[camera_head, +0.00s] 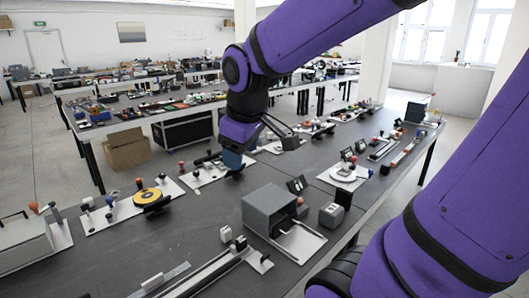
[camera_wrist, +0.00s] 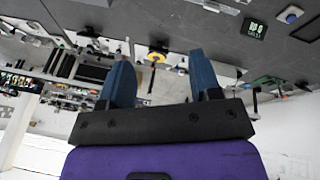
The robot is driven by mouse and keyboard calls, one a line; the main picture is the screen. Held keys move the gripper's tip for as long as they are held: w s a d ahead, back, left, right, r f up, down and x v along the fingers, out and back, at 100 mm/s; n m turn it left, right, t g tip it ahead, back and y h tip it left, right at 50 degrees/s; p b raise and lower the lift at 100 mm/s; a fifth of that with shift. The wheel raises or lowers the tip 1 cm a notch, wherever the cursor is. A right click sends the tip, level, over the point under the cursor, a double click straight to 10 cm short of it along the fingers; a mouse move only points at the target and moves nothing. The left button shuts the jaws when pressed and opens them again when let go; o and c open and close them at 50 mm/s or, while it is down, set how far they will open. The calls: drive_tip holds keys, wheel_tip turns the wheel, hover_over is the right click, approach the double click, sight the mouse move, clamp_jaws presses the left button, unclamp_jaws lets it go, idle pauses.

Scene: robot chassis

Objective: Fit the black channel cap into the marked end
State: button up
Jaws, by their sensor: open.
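A long rail-like channel (camera_head: 205,274) lies at the front edge of the table in the head view, with a lighter strip (camera_head: 160,279) beside it. A small dark piece (camera_head: 240,243) stands at the channel's far end; I cannot tell whether it is the black channel cap. The marked end is too small to make out. My gripper (camera_head: 233,163) is above the table, behind and apart from the channel. In the wrist view my gripper (camera_wrist: 162,80) shows two blue fingers spread apart with nothing held between them. I cannot identify the channel or cap in the wrist view.
A grey box (camera_head: 270,208) with an open front stands right of the channel. A yellow disc (camera_head: 147,196) on a white plate is at the left; it also shows in the wrist view (camera_wrist: 157,57). Small white blocks (camera_head: 226,233) stand near the channel.

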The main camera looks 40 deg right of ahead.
drive_tip(key=s+a+r+m, duration=0.1)
drive_tip(key=s+m, duration=0.1)
drive_tip(key=s, duration=0.3)
drive_tip(key=s+a+r+m+t+y, duration=0.1)
drive_tip(key=s+r+m, duration=0.1)
drive_tip(key=s, duration=0.3)
drive_tip(key=shift+a+r+m, duration=0.3)
